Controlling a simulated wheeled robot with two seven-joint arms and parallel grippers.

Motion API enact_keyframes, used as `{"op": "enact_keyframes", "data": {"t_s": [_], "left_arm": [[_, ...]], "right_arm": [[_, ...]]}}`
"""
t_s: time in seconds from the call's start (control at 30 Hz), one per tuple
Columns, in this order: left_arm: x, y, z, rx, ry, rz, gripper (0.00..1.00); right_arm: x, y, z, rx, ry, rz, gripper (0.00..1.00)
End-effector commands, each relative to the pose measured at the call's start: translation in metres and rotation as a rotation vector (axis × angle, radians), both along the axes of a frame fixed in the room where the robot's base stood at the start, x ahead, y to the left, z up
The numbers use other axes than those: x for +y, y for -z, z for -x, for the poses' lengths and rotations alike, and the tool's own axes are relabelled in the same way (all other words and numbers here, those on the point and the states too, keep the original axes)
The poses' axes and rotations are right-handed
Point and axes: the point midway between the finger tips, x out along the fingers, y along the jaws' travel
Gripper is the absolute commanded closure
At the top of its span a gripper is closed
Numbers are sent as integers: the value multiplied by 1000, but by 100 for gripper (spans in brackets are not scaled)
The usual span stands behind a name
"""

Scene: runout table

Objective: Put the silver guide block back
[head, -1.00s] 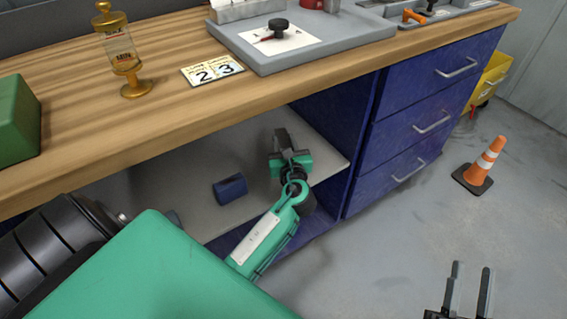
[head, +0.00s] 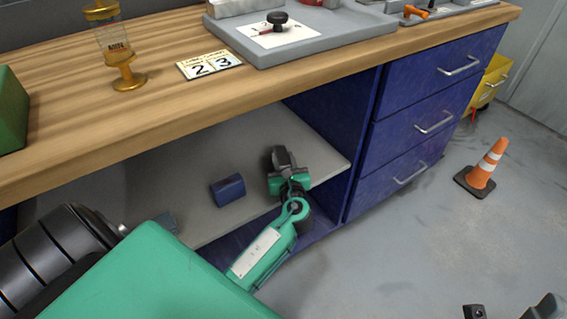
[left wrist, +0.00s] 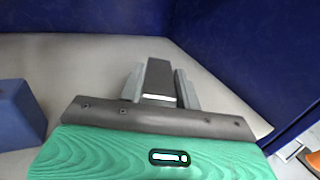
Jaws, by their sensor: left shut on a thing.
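The silver guide block (left wrist: 160,82) is a small grey block with a bright front edge, clasped between the fingers of my left gripper (left wrist: 160,88) in the left wrist view. In the head view the left gripper (head: 284,170) is inside the open bay under the worktop, over the right part of the grey shelf (head: 262,140). The block (head: 282,157) shows there at the fingertips. I cannot tell whether it touches the shelf. My right gripper (head: 512,311) is only partly in view at the bottom right, so its jaws cannot be judged.
A dark blue block (head: 229,190) lies on the shelf left of the gripper; it also shows in the left wrist view (left wrist: 18,115). A blue drawer unit (head: 415,125) bounds the bay on the right. A grey tray (head: 300,48) stands on the wooden worktop (head: 165,105). A cone (head: 483,170) stands on the floor.

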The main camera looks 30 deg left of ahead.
Motion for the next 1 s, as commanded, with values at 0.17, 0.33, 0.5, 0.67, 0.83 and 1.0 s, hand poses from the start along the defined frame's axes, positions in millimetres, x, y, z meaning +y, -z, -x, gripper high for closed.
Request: {"op": "enact_keyframes", "data": {"t_s": [0.17,0.33,0.5,0.67,0.83,1.0], "left_arm": [[0,-1,0,-3,0,-1,100],[0,0,0,-3,0,-1,100],[0,4,0,0,0,0,52],[0,3,0,0,0,0,46],[0,2,0,-1,0,0,46],[-11,0,10,1,2,1,46]], "right_arm": [[-1,-2,2,-19,1,-3,64],[-1,-2,2,-18,1,-3,64],[-1,-2,3,-26,2,-5,64],[-1,-2,3,-25,1,-5,64],[-1,-3,3,-25,1,-5,64],[3,3,-7,54,-3,11,64]]}}
